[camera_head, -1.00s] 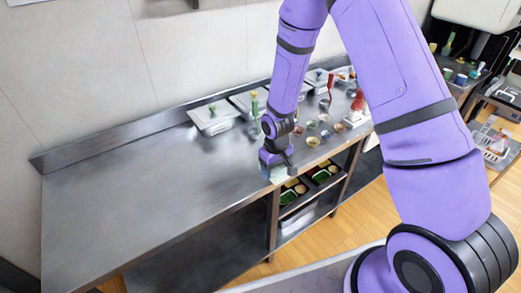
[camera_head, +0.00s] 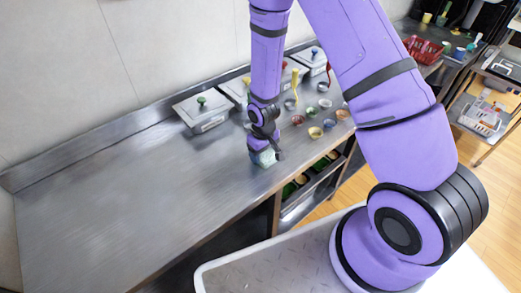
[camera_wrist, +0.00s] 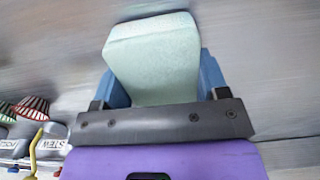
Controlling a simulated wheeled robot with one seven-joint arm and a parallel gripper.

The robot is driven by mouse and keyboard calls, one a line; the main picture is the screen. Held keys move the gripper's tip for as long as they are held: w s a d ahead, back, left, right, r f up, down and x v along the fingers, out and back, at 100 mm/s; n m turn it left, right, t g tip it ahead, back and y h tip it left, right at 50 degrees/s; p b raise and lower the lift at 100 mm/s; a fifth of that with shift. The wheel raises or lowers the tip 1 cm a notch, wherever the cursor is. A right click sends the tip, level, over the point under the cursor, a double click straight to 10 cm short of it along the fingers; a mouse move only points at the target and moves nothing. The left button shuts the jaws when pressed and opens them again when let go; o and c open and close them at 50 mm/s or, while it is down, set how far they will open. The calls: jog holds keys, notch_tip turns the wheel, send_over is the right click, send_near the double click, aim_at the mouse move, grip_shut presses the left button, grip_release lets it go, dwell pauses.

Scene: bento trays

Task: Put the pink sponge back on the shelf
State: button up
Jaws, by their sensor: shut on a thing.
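My gripper (camera_head: 264,152) is shut on a pale mint-green, sponge-like block (camera_head: 265,159), above the steel counter near its front edge. In the wrist view the block (camera_wrist: 155,60) sits between the blue fingers of my gripper (camera_wrist: 162,78), its broad face towards the camera. I cannot tell whether the block touches the counter. Its colour looks mint green, not pink, and no pink sponge shows. An open shelf space (camera_head: 302,190) under the counter holds dark trays with green and yellow contents. My arm hides part of the counter.
The steel counter (camera_head: 120,200) is bare on the left. Lidded steel containers (camera_head: 203,110) line its back. Several small bowls (camera_head: 315,132) stand right of my gripper. A red basket (camera_head: 423,48) is at the far right, with a cart (camera_head: 482,118) beside it.

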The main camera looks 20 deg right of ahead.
jog(key=shift+f, duration=0.1)
jog(key=o, duration=1)
jog(key=shift+c, duration=0.2)
notch_tip(320, 180, up, 13)
notch_tip(320, 180, up, 12)
jog(key=r+m+t, duration=0.1)
jog(key=t, duration=0.1)
send_over(273, 152)
jog(key=s+d+r+m+t, duration=0.1)
jog(key=s+d+r, duration=0.1)
jog(key=s+r, duration=0.8)
jog(key=s+d+r+m+t, duration=0.1)
jog(key=s+d+r+t, duration=0.1)
jog(key=s+r, duration=0.8)
jog(key=shift+s+d+r+m, duration=0.25)
jog(key=shift+s+r+m, duration=0.05)
jog(key=shift+r, duration=0.15)
jog(key=shift+o, duration=0.6)
jog(key=shift+s, duration=0.3)
